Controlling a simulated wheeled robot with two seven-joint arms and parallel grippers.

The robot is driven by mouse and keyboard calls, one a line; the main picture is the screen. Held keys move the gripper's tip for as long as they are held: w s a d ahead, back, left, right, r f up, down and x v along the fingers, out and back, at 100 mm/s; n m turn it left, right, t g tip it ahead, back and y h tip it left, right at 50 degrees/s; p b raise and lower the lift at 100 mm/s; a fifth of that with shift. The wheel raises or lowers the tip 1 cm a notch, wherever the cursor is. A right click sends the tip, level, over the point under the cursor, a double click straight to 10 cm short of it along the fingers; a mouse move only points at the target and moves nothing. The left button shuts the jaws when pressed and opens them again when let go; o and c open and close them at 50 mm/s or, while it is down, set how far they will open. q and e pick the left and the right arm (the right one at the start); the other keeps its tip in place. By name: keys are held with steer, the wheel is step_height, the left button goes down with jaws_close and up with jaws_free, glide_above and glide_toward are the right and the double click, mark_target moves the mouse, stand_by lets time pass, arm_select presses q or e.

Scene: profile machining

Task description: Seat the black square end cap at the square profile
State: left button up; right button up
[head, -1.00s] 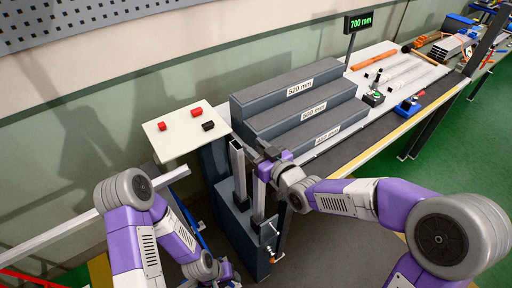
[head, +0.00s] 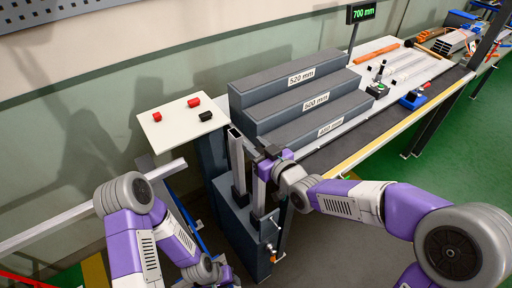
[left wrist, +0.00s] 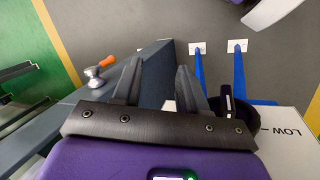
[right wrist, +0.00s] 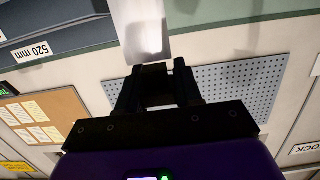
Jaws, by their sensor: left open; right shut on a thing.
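The square profile (head: 236,160) stands upright in the fixture, its hollow top end open. My right gripper (head: 268,157) is just right of it, near its top, above a second grey upright (head: 258,190). In the right wrist view my right gripper (right wrist: 156,88) is shut on a small dark square piece (right wrist: 154,76), apparently the black square end cap; a bright metal length (right wrist: 142,30) shows beyond it. I cannot tell if they touch. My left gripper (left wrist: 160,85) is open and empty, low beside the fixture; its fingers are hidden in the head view.
A white tray (head: 160,132) holds two red pieces and a black one (head: 206,116). Grey steps (head: 290,95) labelled by length stand behind the fixture. A clamp handle with an orange end (left wrist: 100,74) shows in the left wrist view. The bench continues right with parts and tools.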

steer(key=shift+b, duration=0.95)
stand_by(1.6)
steer(key=shift+f+b, duration=1.1)
steer(key=shift+b, duration=0.1)
steer(key=shift+f, duration=0.2)
steer(key=shift+o, duration=0.2)
steer(key=shift+s+f+b, duration=0.1)
steer(key=shift+f+b, duration=0.1)
steer(key=shift+b, duration=0.35)
stand_by(0.3)
steer(key=o, duration=1)
steer(key=shift+r, duration=0.15)
steer(key=shift+o, duration=0.4)
steer(key=shift+r, duration=0.1)
steer(key=shift+d, duration=0.1)
